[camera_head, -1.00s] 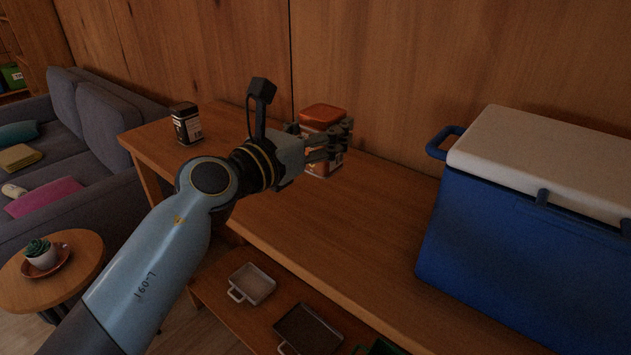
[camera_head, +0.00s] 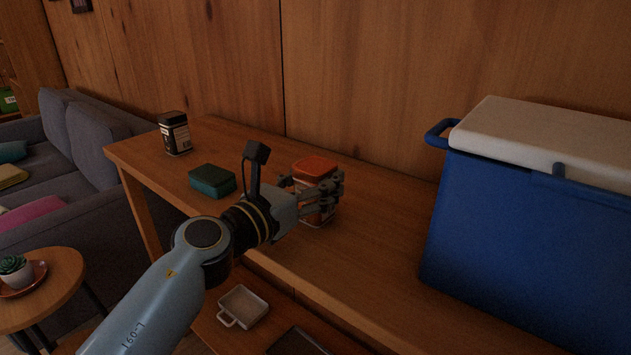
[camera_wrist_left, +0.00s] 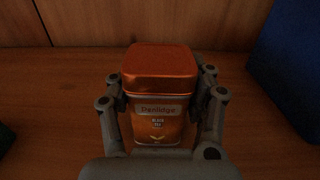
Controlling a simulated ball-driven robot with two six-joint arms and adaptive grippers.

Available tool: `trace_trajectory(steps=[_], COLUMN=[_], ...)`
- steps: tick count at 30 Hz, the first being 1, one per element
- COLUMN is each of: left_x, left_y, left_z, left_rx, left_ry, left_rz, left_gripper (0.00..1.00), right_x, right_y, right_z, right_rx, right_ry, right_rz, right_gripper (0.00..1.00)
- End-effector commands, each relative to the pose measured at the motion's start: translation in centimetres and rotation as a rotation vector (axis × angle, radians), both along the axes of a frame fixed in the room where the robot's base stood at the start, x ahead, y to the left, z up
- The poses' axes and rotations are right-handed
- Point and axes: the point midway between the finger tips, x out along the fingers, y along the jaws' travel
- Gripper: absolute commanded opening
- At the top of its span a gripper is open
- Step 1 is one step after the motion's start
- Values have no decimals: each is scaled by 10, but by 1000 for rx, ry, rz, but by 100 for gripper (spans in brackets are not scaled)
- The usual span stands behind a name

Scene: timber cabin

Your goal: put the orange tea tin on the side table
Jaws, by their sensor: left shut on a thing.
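The orange tea tin (camera_head: 315,168) stands upright at the wooden counter, partly hidden by my fingers in the head view. My left gripper (camera_head: 318,197) is shut on it from the front. In the left wrist view the tin (camera_wrist_left: 158,68) sits between the two fingers of the left gripper (camera_wrist_left: 160,105), with a "Black Tea" label facing me. I cannot tell whether its base touches the counter. The round side table (camera_head: 62,272) is at the lower left, in front of the sofa. My right gripper is not in view.
A potted succulent (camera_head: 16,268) on a saucer occupies part of the side table. A white tray (camera_head: 243,306) lies on the shelf below.

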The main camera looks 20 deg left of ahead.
Motion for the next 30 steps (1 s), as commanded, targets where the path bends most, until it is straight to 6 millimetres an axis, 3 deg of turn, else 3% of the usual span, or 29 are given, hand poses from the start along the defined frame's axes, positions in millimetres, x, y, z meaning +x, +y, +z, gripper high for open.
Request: trace_trajectory(steps=[1, 6, 16, 20, 30], left_x=[0, 0, 0, -19, -90], left_y=[0, 0, 0, 7, 31], left_z=[-1, -1, 5, 1, 0], left_rx=[0, 0, 0, 2, 2], left_ry=[1, 1, 0, 3, 3], left_rz=[0, 0, 0, 0, -2], left_gripper=[57, 78, 78, 78, 78], right_x=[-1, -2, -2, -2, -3], right_y=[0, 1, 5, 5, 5], right_z=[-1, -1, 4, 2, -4], right_rx=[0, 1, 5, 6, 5], right_ry=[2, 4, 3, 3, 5], right_rz=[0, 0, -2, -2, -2], right_gripper=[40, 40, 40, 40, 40])
